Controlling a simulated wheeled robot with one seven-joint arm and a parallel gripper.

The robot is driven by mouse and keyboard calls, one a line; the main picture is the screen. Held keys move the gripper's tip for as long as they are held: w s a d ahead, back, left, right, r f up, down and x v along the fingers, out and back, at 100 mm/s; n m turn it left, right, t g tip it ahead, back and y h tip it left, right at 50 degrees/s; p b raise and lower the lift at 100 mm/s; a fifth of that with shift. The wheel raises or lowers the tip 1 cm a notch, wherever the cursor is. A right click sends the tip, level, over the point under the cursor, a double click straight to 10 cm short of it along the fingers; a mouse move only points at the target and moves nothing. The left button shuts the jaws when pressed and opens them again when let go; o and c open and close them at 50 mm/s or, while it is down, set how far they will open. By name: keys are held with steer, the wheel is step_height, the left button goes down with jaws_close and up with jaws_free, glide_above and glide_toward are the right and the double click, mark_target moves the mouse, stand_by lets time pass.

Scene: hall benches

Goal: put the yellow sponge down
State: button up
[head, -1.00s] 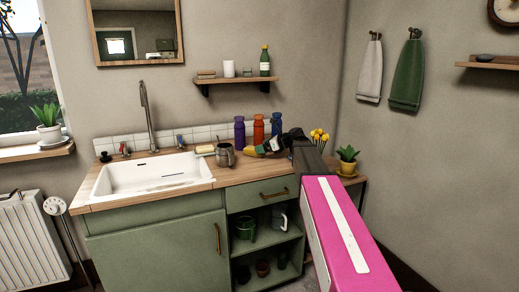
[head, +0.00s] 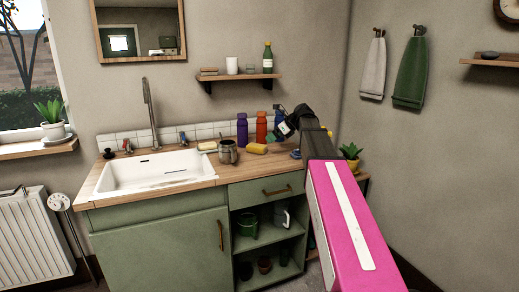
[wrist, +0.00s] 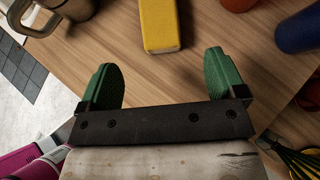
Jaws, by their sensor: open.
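The yellow sponge (head: 257,148) lies on the wooden countertop (head: 222,172), right of a metal mug and in front of the bottles. It also shows in the wrist view (wrist: 160,27) at the top middle, its upper end cut off by the frame. My gripper (head: 283,130) is above the counter, up and to the right of the sponge in the head view. In the wrist view its two green fingers (wrist: 162,78) are spread wide with nothing between them. The sponge is apart from both fingers, beyond their tips.
The metal mug (head: 228,152) stands left of the sponge. Purple (head: 242,130), orange (head: 261,128) and blue (wrist: 299,31) bottles stand behind or right of it. A white sink (head: 155,170) fills the counter's left. A potted plant (head: 350,155) is at right.

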mark_target(257, 145)
steer(key=shift+h, duration=0.4)
steer(key=x, duration=0.5)
steer(key=shift+w+a, duration=0.25)
steer(key=shift+a, duration=0.25)
steer(key=shift+a+r+x, duration=0.15)
steer(key=shift+x, duration=1.2)
steer(key=shift+a+r+x, duration=0.1)
steer(key=shift+a+x, duration=0.05)
steer(key=shift+x, duration=1.2)
steer(key=c, duration=1.1)
steer(key=shift+o, duration=0.2)
steer(key=shift+r, duration=0.15)
